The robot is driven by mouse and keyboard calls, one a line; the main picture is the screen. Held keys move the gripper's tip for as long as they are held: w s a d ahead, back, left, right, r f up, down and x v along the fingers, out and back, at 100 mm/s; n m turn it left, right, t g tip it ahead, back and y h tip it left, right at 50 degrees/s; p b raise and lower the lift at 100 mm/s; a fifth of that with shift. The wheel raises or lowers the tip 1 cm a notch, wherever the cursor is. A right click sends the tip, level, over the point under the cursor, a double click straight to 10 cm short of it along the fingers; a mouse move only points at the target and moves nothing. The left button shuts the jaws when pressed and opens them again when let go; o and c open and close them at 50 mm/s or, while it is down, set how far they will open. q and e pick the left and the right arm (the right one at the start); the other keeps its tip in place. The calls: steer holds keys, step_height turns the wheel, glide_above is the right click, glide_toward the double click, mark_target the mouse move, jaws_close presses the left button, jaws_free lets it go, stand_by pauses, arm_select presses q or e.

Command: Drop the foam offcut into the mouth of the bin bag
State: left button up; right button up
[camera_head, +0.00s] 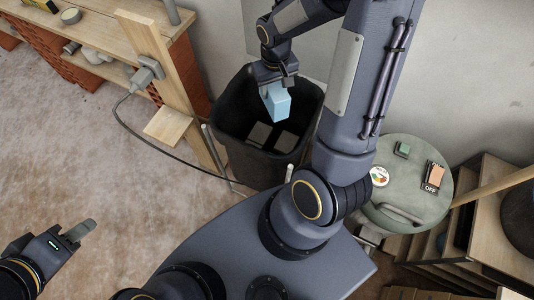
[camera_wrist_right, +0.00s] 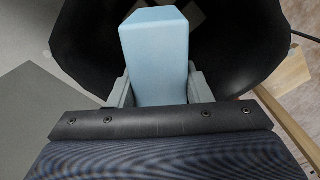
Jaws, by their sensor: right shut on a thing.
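The foam offcut (camera_head: 276,102) is a light blue block held by my right gripper (camera_head: 275,84) over the open mouth of the black bin bag (camera_head: 236,115). In the right wrist view the foam offcut (camera_wrist_right: 157,58) stands out between the two grey fingers of my right gripper (camera_wrist_right: 157,92), with the dark bag (camera_wrist_right: 232,62) behind it. Several flat, pale pieces lie inside the bag. My left gripper (camera_head: 84,232) is at the lower left, far from the bag, over bare floor. Whether its fingers are apart is unclear.
A wooden bench (camera_head: 110,35) with a plank post (camera_head: 165,70) and a grey cable (camera_head: 150,125) stands left of the bag. A round grey-green table (camera_head: 415,185) with small items is at the right, beside wooden steps (camera_head: 490,215). The floor at left is clear.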

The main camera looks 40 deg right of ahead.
step_height(320, 180, down, 4)
steer(key=shift+f+b, duration=0.1)
steer(key=shift+b, duration=1.15)
steer(key=o, duration=1)
steer(key=shift+o, duration=0.2)
steer(key=shift+r+p, duration=0.45)
steer(key=shift+r, duration=3.55)
